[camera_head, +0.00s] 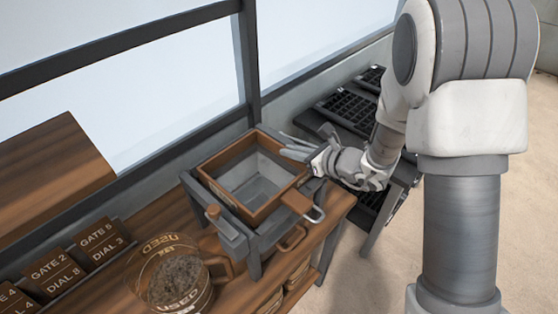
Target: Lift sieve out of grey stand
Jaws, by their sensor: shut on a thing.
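The sieve (224,163) is a square brown wooden frame with a pale grey inside and a brown handle (297,203) at its front right. It sits within the top of the grey stand (254,245); I cannot tell whether it has risen at all. My gripper (293,147) comes from the right and is shut on the far right rim of the sieve. The exact contact is small and partly hidden by the fingers.
A bucket marked USED (180,290) with dark grains stands left of the stand on the wooden bench (240,292). Brown gate and dial cards (47,268) stand at the left. Black cell trays (345,110) lie behind my arm. A window frame (247,60) runs behind the bench.

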